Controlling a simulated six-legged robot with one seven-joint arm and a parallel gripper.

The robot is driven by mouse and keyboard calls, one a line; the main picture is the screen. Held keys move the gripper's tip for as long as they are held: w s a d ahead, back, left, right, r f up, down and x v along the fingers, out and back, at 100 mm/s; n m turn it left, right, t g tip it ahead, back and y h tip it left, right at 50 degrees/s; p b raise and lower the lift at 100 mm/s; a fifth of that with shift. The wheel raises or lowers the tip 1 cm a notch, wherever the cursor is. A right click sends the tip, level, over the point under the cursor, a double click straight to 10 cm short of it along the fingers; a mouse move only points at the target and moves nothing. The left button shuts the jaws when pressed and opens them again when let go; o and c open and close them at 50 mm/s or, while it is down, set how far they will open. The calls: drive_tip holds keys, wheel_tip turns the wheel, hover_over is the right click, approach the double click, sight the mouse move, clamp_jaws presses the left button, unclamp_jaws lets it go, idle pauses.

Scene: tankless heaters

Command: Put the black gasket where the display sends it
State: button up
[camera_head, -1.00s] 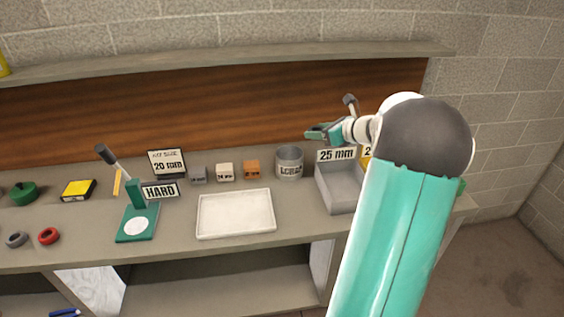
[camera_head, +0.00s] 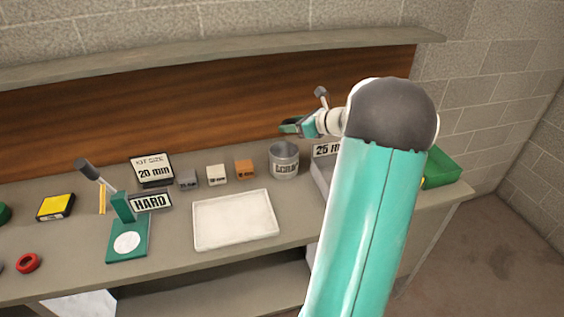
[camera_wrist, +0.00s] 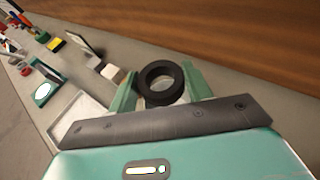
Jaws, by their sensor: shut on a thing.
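The black gasket (camera_wrist: 160,99) is a thick ring seen in the wrist view. It sits between the two green fingers of my gripper (camera_wrist: 160,82), which are shut on it. In the head view my gripper (camera_head: 290,127) appears just above and behind the grey can marked "LONG" (camera_head: 284,163); the gasket cannot be made out there. The display (camera_head: 152,169) reads "KIT SIZE 20 mm". A "HARD" sign (camera_head: 151,201) stands by the green lever device (camera_head: 127,241). A grey bin (camera_head: 319,182) under a partly hidden "25 mm" label (camera_head: 326,150) is mostly behind my arm.
A white tray (camera_head: 235,219) lies on the bench. Grey (camera_head: 187,179), white (camera_head: 216,175) and orange (camera_head: 244,168) blocks stand behind it. A green bin (camera_head: 441,168) is at the right end. A shelf (camera_head: 220,60) runs above the wooden back panel.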

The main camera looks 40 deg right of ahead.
wheel_tip(320, 180, down, 2)
drive_tip(key=shift+w+f, duration=0.15)
drive_tip(key=shift+f, duration=0.35)
drive_tip(key=shift+a+f, duration=0.1)
drive_tip(key=shift+f, duration=0.3)
drive_tip(key=o, duration=1.1)
drive_tip(key=v, duration=1.3)
drive_tip(key=shift+s+r, duration=0.2)
drive_tip(key=shift+s, duration=0.1)
